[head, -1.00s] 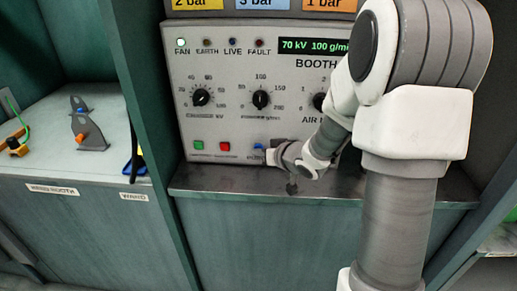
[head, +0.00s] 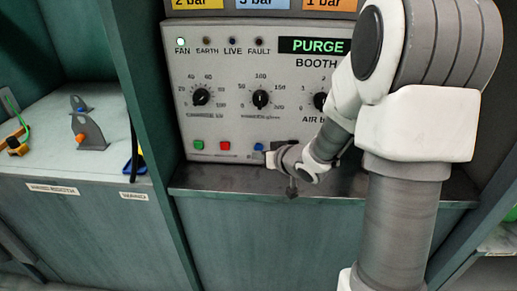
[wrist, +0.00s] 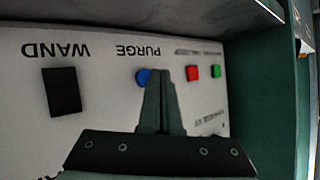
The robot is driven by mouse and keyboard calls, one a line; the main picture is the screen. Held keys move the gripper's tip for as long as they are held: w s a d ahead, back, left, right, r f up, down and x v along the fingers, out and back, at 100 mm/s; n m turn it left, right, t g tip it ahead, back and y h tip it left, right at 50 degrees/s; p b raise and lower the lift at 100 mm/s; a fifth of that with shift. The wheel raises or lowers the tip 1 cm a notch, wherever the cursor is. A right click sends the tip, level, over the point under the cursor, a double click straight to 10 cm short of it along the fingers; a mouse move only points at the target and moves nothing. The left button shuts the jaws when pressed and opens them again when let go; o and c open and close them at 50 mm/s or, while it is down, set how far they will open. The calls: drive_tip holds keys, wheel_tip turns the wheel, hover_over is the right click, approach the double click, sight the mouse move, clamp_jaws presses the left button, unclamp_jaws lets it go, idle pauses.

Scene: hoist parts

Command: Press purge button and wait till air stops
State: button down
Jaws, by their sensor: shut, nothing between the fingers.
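A grey control panel (head: 180,110) carries a dark display (head: 318,46) that reads PURGE in green. The blue purge button (head: 258,147) sits low on the panel; in the wrist view, which is upside down, the blue button (wrist: 143,77) lies under the PURGE label. My gripper (head: 270,158) is shut and empty, close in front of the panel beside the blue button. In the wrist view its fingertips (wrist: 160,72) point at the panel just right of the button and cover part of its edge. I cannot tell whether they touch it.
A red button (head: 224,146) and a green button (head: 198,145) sit left of the blue one. A black square (wrist: 61,91) is under the WAND label. A metal ledge (head: 230,179) runs below the panel. A white counter (head: 60,115) holds small parts at left.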

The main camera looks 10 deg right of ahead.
drive_tip(key=shift+s, duration=0.1)
drive_tip(key=shift+s+a, duration=0.25)
drive_tip(key=shift+s, duration=0.5)
drive_tip(key=shift+s+a, duration=0.3)
drive_tip(key=shift+s, duration=0.5)
drive_tip(key=shift+s+a, duration=0.25)
drive_tip(key=shift+s, duration=0.5)
drive_tip(key=s+d+r+m+g+h, duration=0.1)
drive_tip(key=s+d+r+g+h, duration=0.1)
drive_tip(key=s+d+r+h, duration=0.5)
drive_tip(key=s+a+r+g+y, duration=0.1)
drive_tip(key=s+a+r+g, duration=0.15)
drive_tip(key=s, duration=0.55)
drive_tip(key=s+a+r+g+y, duration=0.15)
drive_tip(key=s+a, duration=0.25)
drive_tip(key=s, duration=0.5)
wheel_tip(320, 180, up, 17)
drive_tip(key=p, duration=1.6)
drive_tip(key=shift+s+a, duration=0.25)
drive_tip(key=shift+s, duration=0.15)
